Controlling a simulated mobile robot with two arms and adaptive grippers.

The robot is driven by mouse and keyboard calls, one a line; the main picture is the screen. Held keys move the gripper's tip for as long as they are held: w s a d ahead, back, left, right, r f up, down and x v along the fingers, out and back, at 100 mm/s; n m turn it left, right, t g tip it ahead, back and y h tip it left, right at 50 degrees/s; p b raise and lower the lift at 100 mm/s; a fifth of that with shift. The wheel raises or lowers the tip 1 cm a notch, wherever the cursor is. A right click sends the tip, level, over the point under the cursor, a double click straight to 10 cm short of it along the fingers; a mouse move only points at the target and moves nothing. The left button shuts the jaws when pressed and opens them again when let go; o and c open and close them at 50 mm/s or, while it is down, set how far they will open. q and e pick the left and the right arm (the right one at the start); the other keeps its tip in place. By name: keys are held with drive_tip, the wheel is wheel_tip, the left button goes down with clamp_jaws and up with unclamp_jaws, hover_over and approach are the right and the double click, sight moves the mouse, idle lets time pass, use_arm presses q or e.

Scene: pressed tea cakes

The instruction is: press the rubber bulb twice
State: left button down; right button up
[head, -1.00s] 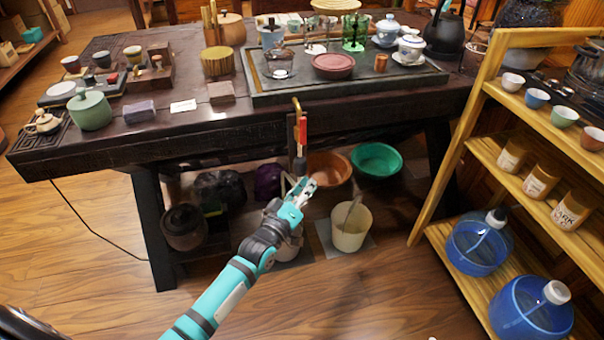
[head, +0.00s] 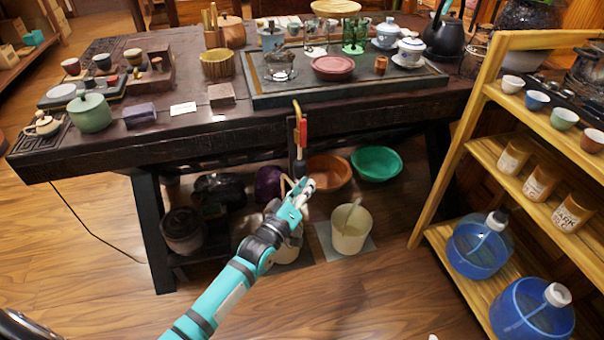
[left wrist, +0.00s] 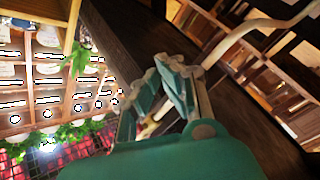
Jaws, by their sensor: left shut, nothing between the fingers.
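A dark bulb (head: 299,168), which looks like the rubber bulb, hangs below a red and brass fitting (head: 301,132) at the table's front edge. My left gripper (head: 307,184) is shut and empty, just below the bulb in the head view. I cannot tell whether it touches the bulb. In the left wrist view the gripper's teal fingers (left wrist: 169,75) show, and a pale curved hose (left wrist: 245,32) passes beyond them. The bulb cannot be made out there. My right gripper is not in view.
The dark table (head: 240,135) overhangs the gripper area. Below it are an orange bowl (head: 328,174), a green bowl (head: 377,163) and a cream bucket (head: 350,230). A wooden shelf (head: 455,165) stands at right. The floor in front is clear.

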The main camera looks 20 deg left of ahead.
use_arm(q)
drive_tip(key=shift+w, duration=0.15)
idle(0.5)
drive_tip(key=shift+w+a, duration=0.25)
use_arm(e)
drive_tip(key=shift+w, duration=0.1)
